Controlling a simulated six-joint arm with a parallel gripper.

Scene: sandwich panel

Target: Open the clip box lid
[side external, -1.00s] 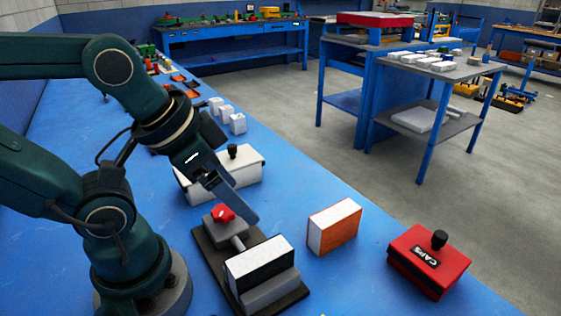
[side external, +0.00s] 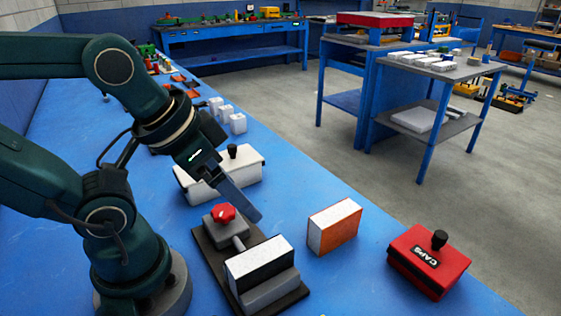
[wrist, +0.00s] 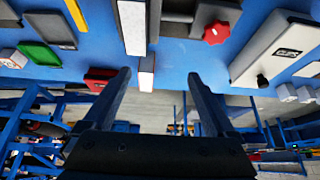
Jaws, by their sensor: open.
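A long off-white lidded box (side external: 248,168) with a black knob (side external: 232,151) stands behind my gripper in the side view. It appears to be the clip box, and its lid looks shut. In the wrist view the off-white box (wrist: 272,45) lies at upper right, its label too small to read. My gripper (side external: 250,211) points down and right, in front of this box and above the dark fixture. In the wrist view my gripper (wrist: 158,76) has its fingers wide apart with nothing held. Part of the box is hidden by my gripper in the side view.
A dark fixture base (side external: 215,254) with a red knob (side external: 223,213) holds a white-topped block (side external: 262,262). An orange-sided panel (side external: 334,228) stands to its right. A red box (side external: 428,264) marked CAPS sits near the bench edge. Small white blocks (side external: 237,123) stand farther back.

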